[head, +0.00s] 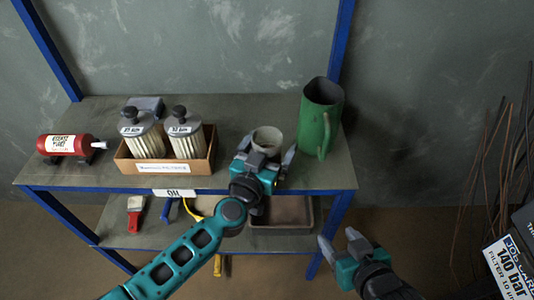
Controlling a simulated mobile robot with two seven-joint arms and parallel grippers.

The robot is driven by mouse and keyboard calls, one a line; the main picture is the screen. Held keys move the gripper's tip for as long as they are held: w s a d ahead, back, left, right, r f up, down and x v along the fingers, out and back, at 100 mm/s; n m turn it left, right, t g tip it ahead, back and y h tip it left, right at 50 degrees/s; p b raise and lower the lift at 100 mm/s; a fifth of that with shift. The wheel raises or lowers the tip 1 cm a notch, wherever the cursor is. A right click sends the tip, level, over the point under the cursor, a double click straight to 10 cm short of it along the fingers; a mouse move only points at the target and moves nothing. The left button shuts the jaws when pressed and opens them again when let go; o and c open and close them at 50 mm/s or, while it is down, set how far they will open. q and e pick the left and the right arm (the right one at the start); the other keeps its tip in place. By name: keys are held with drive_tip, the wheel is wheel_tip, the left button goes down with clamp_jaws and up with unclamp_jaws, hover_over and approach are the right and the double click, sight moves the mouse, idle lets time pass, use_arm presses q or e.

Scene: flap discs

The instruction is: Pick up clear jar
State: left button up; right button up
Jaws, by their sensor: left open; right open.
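A pale, open-topped cylindrical jar (267,135) stands on the upper shelf, right of the cardboard box; it may be the clear jar, though it looks greyish. My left gripper (266,152) is open at its near side, with one finger to its left and one to its right. The gripper hides the jar's lower part, and I cannot tell whether the fingers touch it. Two lidded, ribbed jars, left (139,136) and right (185,138), stand in the box. My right gripper (339,241) is open and empty, in front of the shelf's right end.
The cardboard box (165,167) holds the ribbed jars. A green jug (314,122) stands right of the pale jar, and a red bottle (62,144) lies at far left. The lower shelf holds a tray (282,213) and a brush (135,213). Thin rods lean at far right.

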use_arm(q)
drive_tip(key=c, duration=1.1)
drive_tip(key=shift+r, duration=0.2)
